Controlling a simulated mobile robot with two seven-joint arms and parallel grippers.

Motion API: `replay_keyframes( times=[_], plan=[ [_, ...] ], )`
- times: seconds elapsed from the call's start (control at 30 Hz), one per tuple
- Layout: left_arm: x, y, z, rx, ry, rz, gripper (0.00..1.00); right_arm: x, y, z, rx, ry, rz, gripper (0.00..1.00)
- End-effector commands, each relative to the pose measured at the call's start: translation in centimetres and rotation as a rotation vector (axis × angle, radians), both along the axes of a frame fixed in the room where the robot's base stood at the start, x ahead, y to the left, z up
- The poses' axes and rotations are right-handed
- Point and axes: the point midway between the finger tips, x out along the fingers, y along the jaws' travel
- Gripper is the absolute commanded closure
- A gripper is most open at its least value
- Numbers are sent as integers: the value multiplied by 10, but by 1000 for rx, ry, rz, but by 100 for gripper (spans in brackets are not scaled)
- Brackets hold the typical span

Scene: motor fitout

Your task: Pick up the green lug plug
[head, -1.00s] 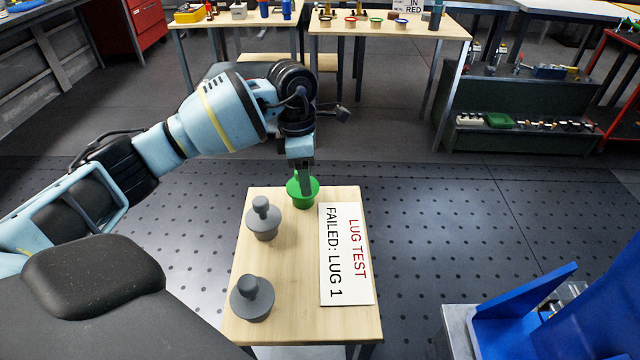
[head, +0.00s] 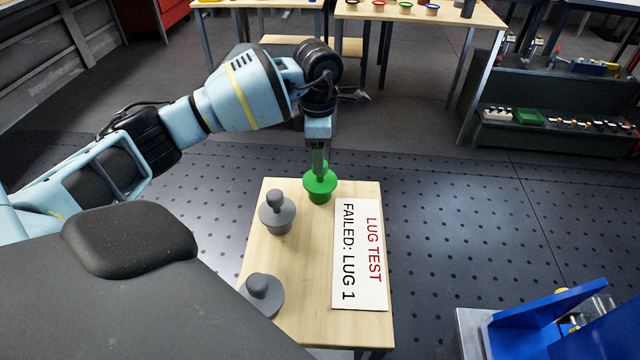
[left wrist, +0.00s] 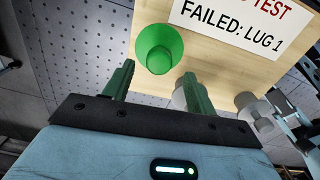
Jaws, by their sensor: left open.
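The green lug plug (head: 319,187) stands upright at the far end of the small wooden table (head: 300,325). My left gripper (head: 319,164) is above it, pointing down, and partly overlaps its top in the head view. In the left wrist view, the two fingers (left wrist: 158,70) are spread apart, and the green plug (left wrist: 155,50) shows beyond their tips, nearer the left finger. Nothing is held between them. I cannot tell whether a finger touches the plug. My right gripper is not in view.
A sign (head: 360,255) reading "LUG TEST FAILED: LUG 1" lies at right. A blue fixture (head: 560,325) stands lower right, with open floor between.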

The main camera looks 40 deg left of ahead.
Motion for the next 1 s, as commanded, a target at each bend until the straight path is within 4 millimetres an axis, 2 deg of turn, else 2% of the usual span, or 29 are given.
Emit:
replay_keyframes(
  times=[0.4, 0.63, 1.0],
  plan=[
    [3, -2, -49, 0, 3, 0, 43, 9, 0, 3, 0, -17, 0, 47],
    [4, -2, -51, 0, 1, -1, 43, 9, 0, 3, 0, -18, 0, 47],
    [4, -1, -50, 0, 1, 0, 91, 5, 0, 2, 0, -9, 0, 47]
  ],
)
